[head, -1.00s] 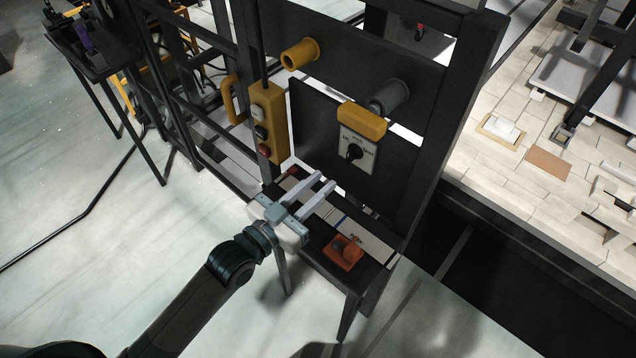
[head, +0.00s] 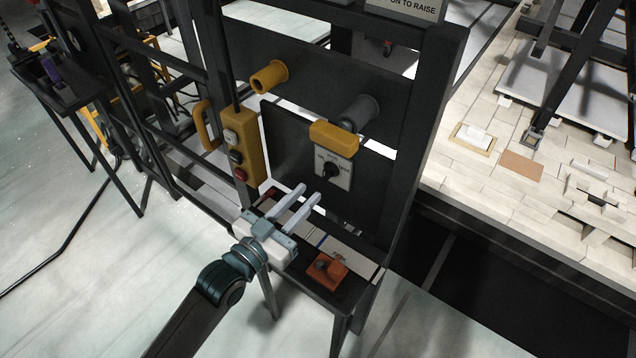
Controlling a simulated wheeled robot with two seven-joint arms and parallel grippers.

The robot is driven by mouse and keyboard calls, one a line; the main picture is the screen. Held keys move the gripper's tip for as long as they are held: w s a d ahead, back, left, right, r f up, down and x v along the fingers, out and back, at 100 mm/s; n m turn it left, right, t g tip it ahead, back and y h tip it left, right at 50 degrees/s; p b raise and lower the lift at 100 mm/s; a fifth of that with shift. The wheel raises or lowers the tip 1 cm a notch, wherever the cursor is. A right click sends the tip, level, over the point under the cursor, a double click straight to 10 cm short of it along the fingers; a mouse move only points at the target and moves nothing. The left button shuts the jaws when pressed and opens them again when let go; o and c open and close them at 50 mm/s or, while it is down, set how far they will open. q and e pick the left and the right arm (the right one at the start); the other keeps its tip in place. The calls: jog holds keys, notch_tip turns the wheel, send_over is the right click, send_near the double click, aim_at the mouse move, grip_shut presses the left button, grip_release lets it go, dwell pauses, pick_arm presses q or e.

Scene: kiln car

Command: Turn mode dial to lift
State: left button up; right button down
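The mode dial (head: 331,171) is a black knob on a light plate (head: 345,179) with small lettering, fixed to the dark panel under a yellow hood (head: 334,135). The lettering is too small to read surely, and so is the knob's setting. My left gripper (head: 309,193) is in front of the panel, below and left of the dial. Its two pale fingers are apart with nothing between them, pointing up and right toward the panel. It looks apart from the dial. My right gripper is not in view.
A yellow button pendant (head: 241,148) hangs left of the dial. A yellow peg (head: 269,77) and a grey cylinder (head: 359,113) stick out above. A small shelf below the gripper bears an orange block (head: 326,270). A brick-covered deck (head: 500,165) lies right.

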aim_at(324, 176)
pick_arm(q)
jog(key=shift+b+x, duration=1.25)
jog(key=shift+x, duration=1.6)
jog(key=shift+p, duration=0.4)
jog(key=shift+w, duration=0.1)
jog(key=shift+d, duration=0.1)
jog(key=shift+c, duration=0.6)
grip_shut()
